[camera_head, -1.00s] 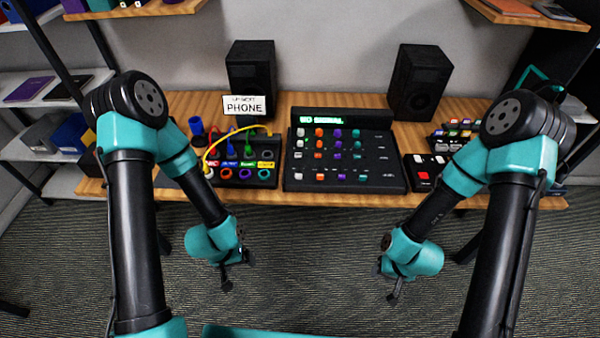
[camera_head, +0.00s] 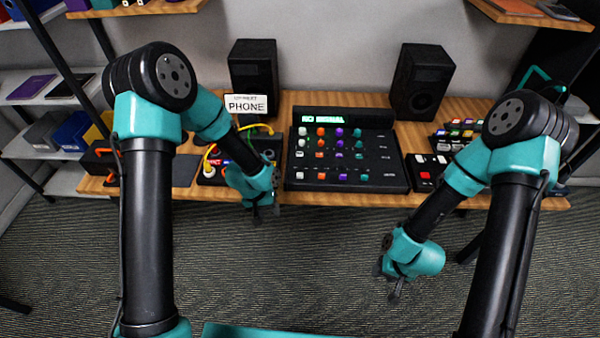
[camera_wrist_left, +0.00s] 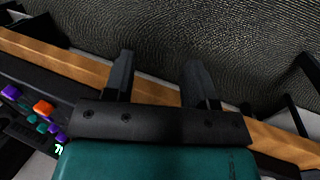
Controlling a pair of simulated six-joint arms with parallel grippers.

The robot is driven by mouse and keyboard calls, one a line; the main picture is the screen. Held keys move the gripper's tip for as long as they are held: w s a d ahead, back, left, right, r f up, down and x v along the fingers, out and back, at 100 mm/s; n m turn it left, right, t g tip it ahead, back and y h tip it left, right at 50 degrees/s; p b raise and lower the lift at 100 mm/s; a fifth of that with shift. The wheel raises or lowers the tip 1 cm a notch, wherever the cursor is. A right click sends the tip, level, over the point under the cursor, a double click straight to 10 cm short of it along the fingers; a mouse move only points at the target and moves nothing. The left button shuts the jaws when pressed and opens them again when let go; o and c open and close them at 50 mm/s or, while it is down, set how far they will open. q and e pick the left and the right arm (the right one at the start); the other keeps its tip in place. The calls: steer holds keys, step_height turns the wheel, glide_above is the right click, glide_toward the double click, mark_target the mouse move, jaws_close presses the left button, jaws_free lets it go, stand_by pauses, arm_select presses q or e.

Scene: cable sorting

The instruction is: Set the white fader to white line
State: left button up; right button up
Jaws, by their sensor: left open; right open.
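The mixer console (camera_head: 390,170) lies on the table, with columns of white, orange, purple and teal controls and a lit green display. Its white column at the left holds several white pieces, among them a white cap (camera_head: 302,154) and a lower one (camera_head: 299,174); which is the fader is too small to tell. No white line can be made out. My left gripper (camera_head: 265,210) is open and empty at the table's front edge, left of the console. Its two fingers (camera_wrist_left: 160,78) are spread in the left wrist view. My right gripper (camera_head: 395,290) is open and empty over the floor.
A patch box with cables (camera_head: 213,172) sits left of the console, partly hidden by my left arm. A PHONE sign (camera_head: 246,105) stands behind it. Two black speakers (camera_head: 254,78) (camera_head: 420,80) stand at the back. A small pad with red and white buttons (camera_head: 425,172) is to the right.

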arm_select(q)
steer(key=w+d+r+y, duration=0.2)
steer(key=w+d+r, duration=0.4)
steer(key=w+r, duration=0.4)
step_height(320, 180, up, 12)
steer(key=y, duration=0.2)
glide_above(300, 173)
steer(key=shift+s, duration=0.1)
steer(key=shift+f, duration=0.15)
step_height(300, 173, down, 17)
steer(key=shift+f, duration=0.15)
jaws_close()
